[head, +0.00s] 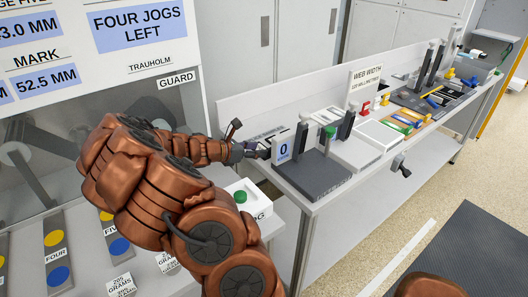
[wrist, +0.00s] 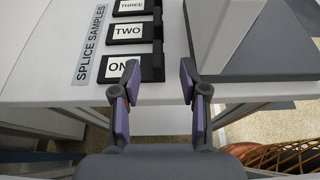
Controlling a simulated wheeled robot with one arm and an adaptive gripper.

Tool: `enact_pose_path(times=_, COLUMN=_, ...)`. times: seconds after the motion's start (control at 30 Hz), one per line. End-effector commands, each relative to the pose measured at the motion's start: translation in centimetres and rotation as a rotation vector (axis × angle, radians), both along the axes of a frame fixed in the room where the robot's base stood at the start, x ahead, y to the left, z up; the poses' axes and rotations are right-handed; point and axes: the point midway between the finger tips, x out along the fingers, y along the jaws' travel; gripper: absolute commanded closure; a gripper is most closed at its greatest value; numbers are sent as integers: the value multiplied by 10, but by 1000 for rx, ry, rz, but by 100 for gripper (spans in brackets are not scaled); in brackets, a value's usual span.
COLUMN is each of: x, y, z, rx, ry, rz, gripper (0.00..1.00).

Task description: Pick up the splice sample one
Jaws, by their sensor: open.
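Splice sample one (wrist: 116,67) is a dark flat piece with a white label reading "ON", the rest hidden behind my left finger. It lies nearest the bench's front edge in the wrist view, in a column below sample two (wrist: 127,31) and sample three (wrist: 132,6). My gripper (wrist: 159,82) is open, with nothing between its fingers. Its left fingertip overlaps the right part of sample one in the picture; I cannot tell whether they touch. In the head view my gripper (head: 247,150) is at the bench's near left end, and sample one cannot be made out.
A "SPLICE SAMPLES" strip (wrist: 90,43) lies left of the samples. A dark grey block-like fixture (wrist: 250,62) stands close on the right.

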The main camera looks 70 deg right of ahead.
Motion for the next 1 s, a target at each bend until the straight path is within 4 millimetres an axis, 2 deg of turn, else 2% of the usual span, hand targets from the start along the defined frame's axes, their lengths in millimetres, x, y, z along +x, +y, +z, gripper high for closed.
enact_pose_path(times=0.27, x=-8, y=-14, z=-8, rx=3, ry=-1, rz=-2, gripper=56)
enact_pose_path(times=0.67, x=-25, y=-46, z=-25, rx=0, ry=2, rz=-5, gripper=56)
enact_pose_path(times=1.0, x=-26, y=-51, z=-29, rx=1, ry=-1, rz=-1, gripper=56)
